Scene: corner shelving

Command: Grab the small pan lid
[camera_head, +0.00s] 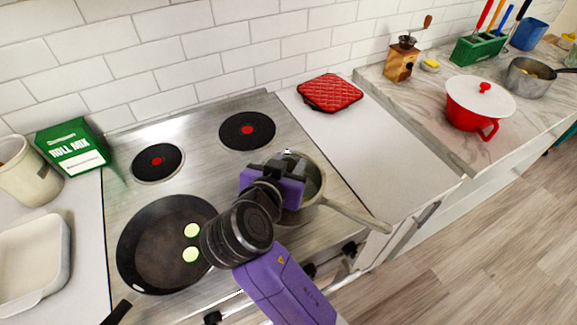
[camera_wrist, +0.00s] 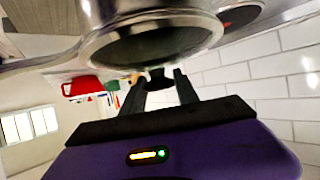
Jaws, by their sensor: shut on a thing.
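A metal saucepan (camera_head: 318,200) with a long handle stands on the right front of the stove. My gripper (camera_head: 280,166) is over its left side and hides much of its top. The small pan lid (camera_wrist: 150,46) shows in the wrist view as a shiny metal rim around a dark middle, against the saucepan (camera_wrist: 100,12). My gripper (camera_wrist: 158,84) has its two dark fingers shut on the lid's dark knob (camera_wrist: 156,76). I cannot tell whether the lid rests on the pan or is slightly off it.
A black frying pan (camera_head: 165,270) with two pale green slices is at the left front of the stove. A green box (camera_head: 72,150) stands left. A red pot holder (camera_head: 330,92) lies on the clear white counter (camera_head: 385,150). A red pot (camera_head: 466,120) stands farther right.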

